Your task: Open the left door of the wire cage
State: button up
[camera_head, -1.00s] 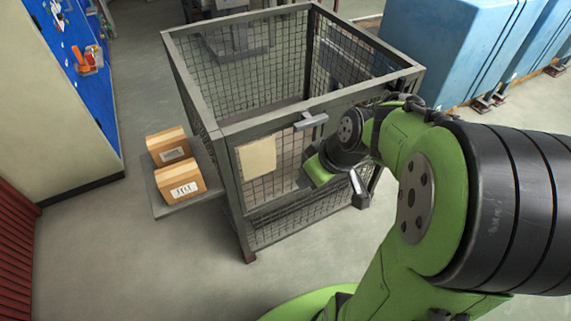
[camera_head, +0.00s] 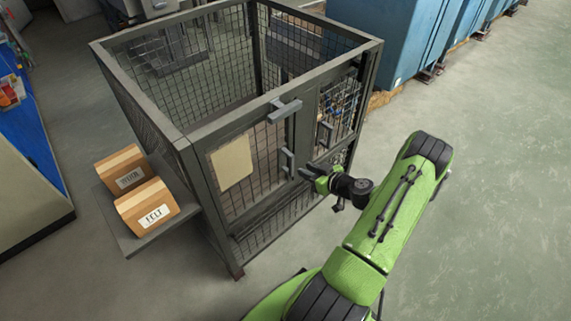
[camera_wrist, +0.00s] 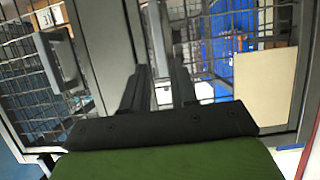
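The wire cage (camera_head: 150,112) stands ahead with two mesh doors in its front. The left door (camera_head: 262,148) carries a beige plate (camera_head: 232,163) and looks shut. Its upright grey handle (camera_head: 287,165) is near its right edge. My gripper (camera_head: 306,173) is just right of and below this handle. In the wrist view, the two dark fingers of my gripper (camera_wrist: 160,72) are apart, pointing at the cage front. A grey upright bar, likely the handle (camera_wrist: 160,35), shows between and beyond the fingertips; I cannot tell whether they touch it. The beige plate (camera_wrist: 275,88) is at right there.
The right door (camera_head: 338,112) has its own handle (camera_head: 325,136) and looks shut. A grey latch bar (camera_head: 285,110) sits on the top rail. Boxes (camera_head: 145,207) stand on a shelf at the cage's left. Blue cabinets (camera_head: 385,40) stand behind. Floor at right is clear.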

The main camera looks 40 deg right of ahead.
aim_at(293, 164)
jog(key=b+x, duration=0.2)
jog(key=x, duration=0.8)
jog(key=shift+w+f, duration=0.25)
grip_shut()
